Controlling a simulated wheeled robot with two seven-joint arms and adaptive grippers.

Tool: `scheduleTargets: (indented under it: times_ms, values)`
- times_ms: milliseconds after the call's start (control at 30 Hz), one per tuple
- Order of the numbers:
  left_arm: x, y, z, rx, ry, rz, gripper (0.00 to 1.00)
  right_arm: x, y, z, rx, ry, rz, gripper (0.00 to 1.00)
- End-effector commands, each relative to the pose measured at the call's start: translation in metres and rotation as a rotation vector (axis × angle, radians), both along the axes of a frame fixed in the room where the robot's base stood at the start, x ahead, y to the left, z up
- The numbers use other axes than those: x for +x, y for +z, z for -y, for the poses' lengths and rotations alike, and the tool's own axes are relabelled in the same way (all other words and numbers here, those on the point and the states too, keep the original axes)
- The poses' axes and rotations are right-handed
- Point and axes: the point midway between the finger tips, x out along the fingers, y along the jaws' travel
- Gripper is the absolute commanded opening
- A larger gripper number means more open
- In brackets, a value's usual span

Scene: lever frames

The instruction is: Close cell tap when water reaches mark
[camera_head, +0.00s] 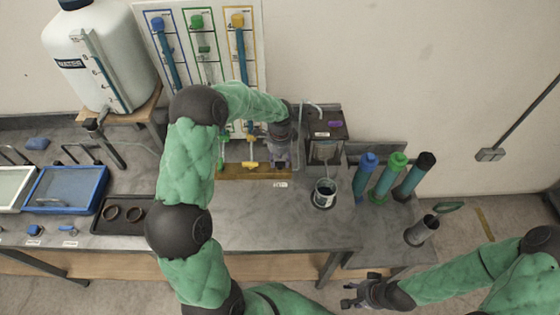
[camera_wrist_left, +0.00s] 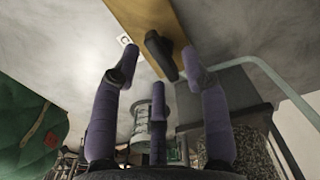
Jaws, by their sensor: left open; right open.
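My left gripper (camera_head: 282,158) hangs at the wooden strip (camera_head: 255,172) on the bench's back part. In the left wrist view its purple fingers (camera_wrist_left: 160,76) are open and apart, with a black tap lever (camera_wrist_left: 158,50) between and beyond them. The lever sits on a wooden board (camera_wrist_left: 150,20); contact cannot be told. A clear ringed cylinder (camera_wrist_left: 143,125) shows behind the fingers. In the head view a dark-framed cell (camera_head: 325,148) with a purple tag stands right of the gripper; its water level and mark cannot be read. My right gripper (camera_head: 364,292) is open and empty beyond the bench front.
A white water tank (camera_head: 100,55) stands on a wooden stand at the left. A cup (camera_head: 323,194) stands in front of the cell. Blue, green and black capped tubes (camera_head: 388,178) stand at the right. Trays (camera_head: 65,190) lie left. The bench's front middle (camera_head: 275,225) is clear.

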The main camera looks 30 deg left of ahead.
Motion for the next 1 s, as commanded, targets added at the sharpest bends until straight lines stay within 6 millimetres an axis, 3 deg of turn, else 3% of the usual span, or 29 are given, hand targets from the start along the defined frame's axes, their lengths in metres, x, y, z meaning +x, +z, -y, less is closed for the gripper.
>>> scheduleTargets:
  times_ms: [300,500,700,1000]
  values:
    - [0.001,0.062,0.0,0.001,-0.002,0.005,0.45,0.0,0.0,0.0,0.0,0.0,0.0,0.45]
    - [0.001,0.093,0.0,0.0,0.0,0.004,0.45,0.0,0.0,0.0,0.0,0.0,0.0,0.45]
    - [0.001,0.107,0.0,0.001,-0.001,0.003,0.45,0.0,0.0,0.0,0.0,0.0,0.0,0.45]
    - [0.0,0.108,0.0,0.0,-0.001,0.002,0.45,0.0,0.0,0.0,0.0,0.0,0.0,0.45]
